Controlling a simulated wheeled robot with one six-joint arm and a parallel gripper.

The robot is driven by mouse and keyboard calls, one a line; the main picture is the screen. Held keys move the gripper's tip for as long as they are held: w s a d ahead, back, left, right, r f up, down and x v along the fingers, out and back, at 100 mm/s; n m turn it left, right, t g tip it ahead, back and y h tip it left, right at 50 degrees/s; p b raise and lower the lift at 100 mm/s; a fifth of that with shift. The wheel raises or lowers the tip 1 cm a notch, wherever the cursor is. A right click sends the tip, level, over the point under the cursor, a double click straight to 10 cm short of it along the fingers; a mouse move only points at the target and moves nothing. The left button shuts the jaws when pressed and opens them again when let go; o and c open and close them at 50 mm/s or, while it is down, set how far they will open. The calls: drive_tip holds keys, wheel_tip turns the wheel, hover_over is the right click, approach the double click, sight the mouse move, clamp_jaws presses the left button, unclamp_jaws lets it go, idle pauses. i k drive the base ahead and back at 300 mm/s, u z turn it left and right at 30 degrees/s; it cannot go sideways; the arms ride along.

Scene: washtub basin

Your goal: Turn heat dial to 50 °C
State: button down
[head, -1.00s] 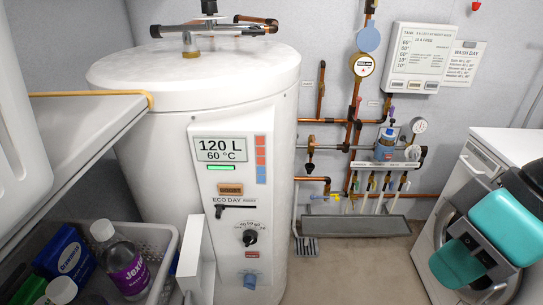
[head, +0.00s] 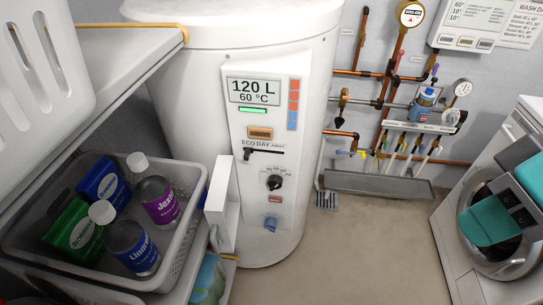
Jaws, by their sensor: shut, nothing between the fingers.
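The heat dial (head: 275,183) is a round black knob on the white control panel of the tank. Small scale marks curve above it, too small to read, and I cannot tell exactly where its pointer stands. The display (head: 253,91) at the top of the panel reads 120 L and 60 °C, with a green bar beneath. A black lever (head: 262,152) beside the ECO, DAY and AWAY labels sits above the dial.
A white upright board (head: 221,205) stands just left of the panel. A grey basket (head: 190,245) of bottles and boxes fills the lower left. Pipes and a grey trough (head: 375,185) are on the right, beside a washing machine (head: 455,185). The middle floor is clear.

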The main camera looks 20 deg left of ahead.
sight(275, 182)
drive_tip(key=u, duration=0.6)
drive_tip(key=k, duration=0.7)
drive_tip(key=u, duration=0.25)
